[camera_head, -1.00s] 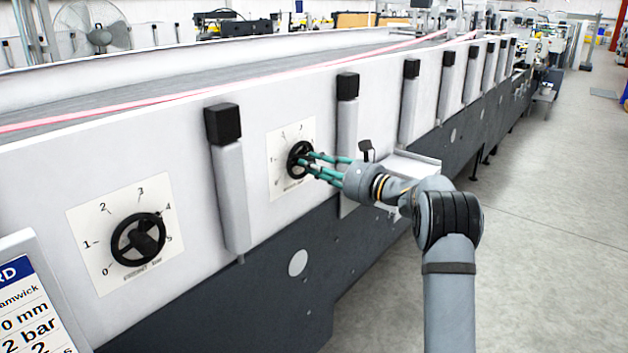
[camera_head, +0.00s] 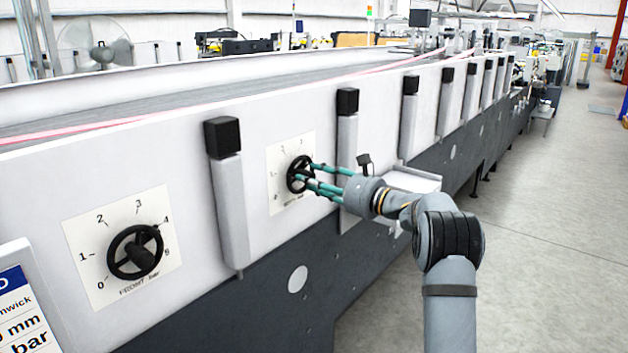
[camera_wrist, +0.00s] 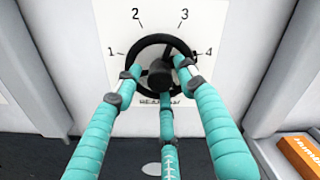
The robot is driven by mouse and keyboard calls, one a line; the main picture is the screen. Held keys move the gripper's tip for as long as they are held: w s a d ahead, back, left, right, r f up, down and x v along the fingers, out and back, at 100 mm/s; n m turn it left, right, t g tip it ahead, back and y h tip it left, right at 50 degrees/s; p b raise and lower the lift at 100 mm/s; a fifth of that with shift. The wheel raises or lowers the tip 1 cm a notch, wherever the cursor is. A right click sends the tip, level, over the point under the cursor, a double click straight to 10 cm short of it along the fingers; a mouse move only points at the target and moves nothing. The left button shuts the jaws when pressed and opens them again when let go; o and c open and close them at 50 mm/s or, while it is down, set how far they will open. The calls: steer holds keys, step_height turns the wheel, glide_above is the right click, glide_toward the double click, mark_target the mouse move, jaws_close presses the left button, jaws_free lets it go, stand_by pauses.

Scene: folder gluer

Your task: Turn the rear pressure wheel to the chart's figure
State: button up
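The rear pressure wheel (camera_head: 293,170) is a small black handwheel on a white dial plate (camera_head: 282,193), the farther of two such dials on the machine's side. In the wrist view the wheel (camera_wrist: 157,39) shows figures 1, 2, 3 and 4 around it; the lower part of the dial is covered. My gripper (camera_head: 306,178) has teal fingers reaching to the wheel's face. In the wrist view its fingertips (camera_wrist: 160,78) lie over the rim and around the hub. I cannot tell whether they press on it. Fingers partly hide the wheel and its setting.
The front wheel (camera_head: 135,252), marked FRONT bar, sits nearer on its own dial. A chart card (camera_head: 28,318) is cut off at lower left, showing "mm" and "bar". Grey posts with black caps (camera_head: 224,138) flank the dials. An orange box (camera_wrist: 300,155) is at lower right.

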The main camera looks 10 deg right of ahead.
steer(key=shift+o, duration=0.3)
steer(key=v, duration=1.2)
steer(key=shift+a, duration=0.1)
steer(key=x, duration=1.2)
steer(key=shift+p, duration=0.3)
